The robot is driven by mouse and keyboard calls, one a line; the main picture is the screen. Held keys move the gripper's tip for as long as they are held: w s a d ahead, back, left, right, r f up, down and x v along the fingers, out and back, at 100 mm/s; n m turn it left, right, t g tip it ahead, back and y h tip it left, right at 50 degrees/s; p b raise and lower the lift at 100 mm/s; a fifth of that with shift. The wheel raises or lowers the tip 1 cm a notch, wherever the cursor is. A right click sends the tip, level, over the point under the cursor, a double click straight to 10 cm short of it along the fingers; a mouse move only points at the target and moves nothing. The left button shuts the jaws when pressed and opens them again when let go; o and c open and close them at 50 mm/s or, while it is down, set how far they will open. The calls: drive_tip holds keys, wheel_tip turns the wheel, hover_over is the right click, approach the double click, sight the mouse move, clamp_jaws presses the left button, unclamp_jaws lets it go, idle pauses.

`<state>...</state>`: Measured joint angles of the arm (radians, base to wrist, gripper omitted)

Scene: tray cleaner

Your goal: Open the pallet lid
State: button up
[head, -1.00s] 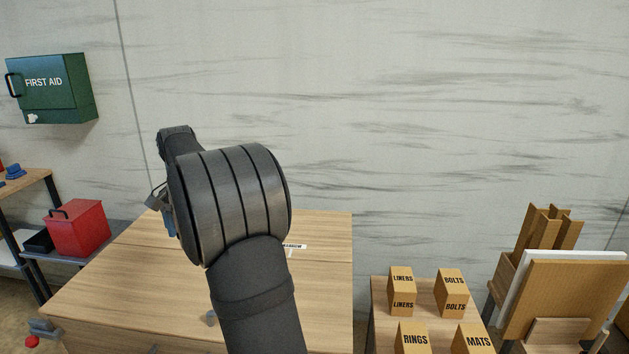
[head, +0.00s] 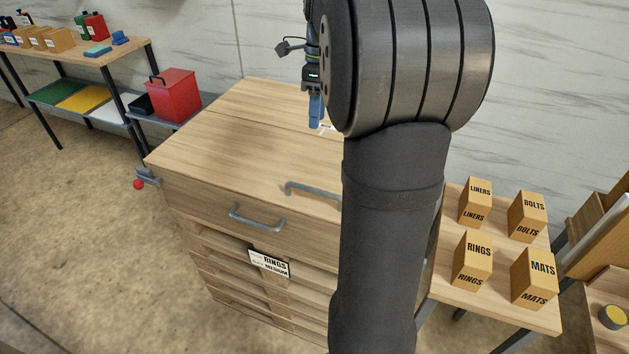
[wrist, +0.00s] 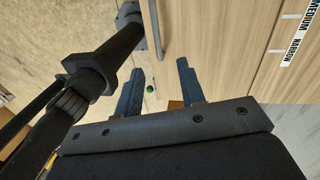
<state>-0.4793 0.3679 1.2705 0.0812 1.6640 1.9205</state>
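The pallet box has a flat wooden lid (head: 255,145) lying closed on top, with a seam across it. A grey bar handle (head: 308,188) is near the lid's front edge, its right end hidden by my arm. Another grey handle (head: 257,217) is on the front face, above a label (head: 268,263) reading RINGS MEDIUM. My gripper (head: 316,112), with blue fingers pointing down, is over the far part of the lid. In the wrist view the gripper (wrist: 160,72) has its fingers apart with nothing between them. Wooden panels and a label (wrist: 292,40) show beyond.
A side table on the right holds LINERS (head: 475,203), BOLTS (head: 527,215), RINGS (head: 472,260) and MATS (head: 534,277) boxes. A red box (head: 173,95) and a shelf (head: 90,55) stand at the left. A grey bracket (head: 148,177) is at the lid's left corner. Floor is free at front left.

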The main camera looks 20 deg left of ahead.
drive_tip(key=shift+m, duration=0.7)
drive_tip(key=s+f, duration=0.1)
drive_tip(key=f, duration=0.4)
drive_tip(key=s+f, duration=0.1)
drive_tip(key=f, duration=0.5)
drive_tip(key=s+f, duration=0.2)
drive_tip(key=f, duration=0.4)
drive_tip(key=shift+d, duration=0.4)
drive_tip(key=shift+r, duration=0.1)
clamp_jaws()
